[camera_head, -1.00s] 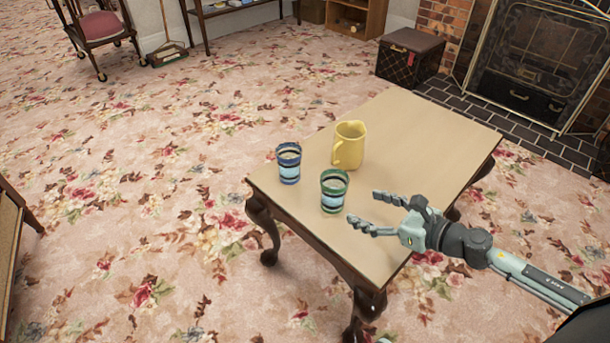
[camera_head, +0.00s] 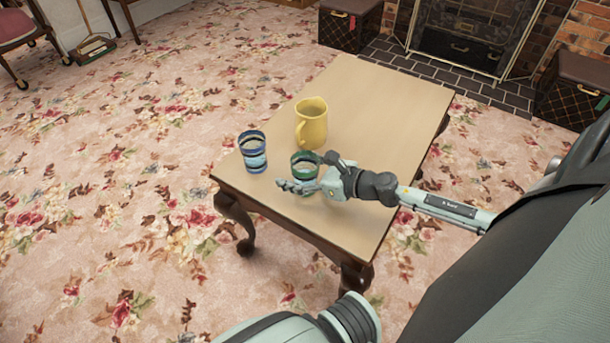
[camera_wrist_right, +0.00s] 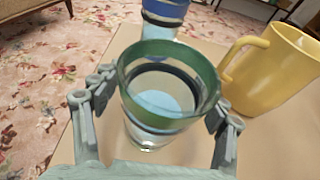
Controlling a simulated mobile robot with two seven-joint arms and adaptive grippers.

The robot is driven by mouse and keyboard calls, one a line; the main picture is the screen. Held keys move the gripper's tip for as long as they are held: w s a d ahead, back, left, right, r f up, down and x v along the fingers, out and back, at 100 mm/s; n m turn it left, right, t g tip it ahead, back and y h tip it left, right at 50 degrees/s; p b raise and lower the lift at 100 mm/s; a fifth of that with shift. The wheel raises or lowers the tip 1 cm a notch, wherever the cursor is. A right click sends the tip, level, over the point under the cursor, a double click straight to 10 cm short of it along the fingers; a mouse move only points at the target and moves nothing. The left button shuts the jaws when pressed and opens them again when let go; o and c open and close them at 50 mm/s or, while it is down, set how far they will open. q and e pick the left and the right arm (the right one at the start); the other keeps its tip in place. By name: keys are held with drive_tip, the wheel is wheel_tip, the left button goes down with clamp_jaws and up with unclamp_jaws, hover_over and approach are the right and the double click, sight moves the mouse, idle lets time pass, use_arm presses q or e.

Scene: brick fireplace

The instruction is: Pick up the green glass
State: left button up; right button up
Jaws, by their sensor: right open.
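The green glass (camera_head: 304,163) has a green rim and a blue and dark band, and stands upright on the wooden table (camera_head: 372,105). My right gripper (camera_head: 305,186) is at the glass, partly covering its lower part in the head view. In the right wrist view the green glass (camera_wrist_right: 165,95) stands between the two open fingers of the right gripper (camera_wrist_right: 155,112), one on each side. I cannot tell whether either finger touches the glass. My left gripper is not in view.
A blue-rimmed glass (camera_head: 252,152) stands just left of the green glass, and a yellow pitcher (camera_head: 311,124) stands behind it. Both are close to the right gripper. The table's far right part is clear. A fireplace (camera_head: 470,30) and dark boxes are beyond.

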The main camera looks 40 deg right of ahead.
drive_tip(key=shift+w+a+f, duration=0.15)
drive_tip(key=shift+w, duration=0.3)
drive_tip(key=c, duration=1.6)
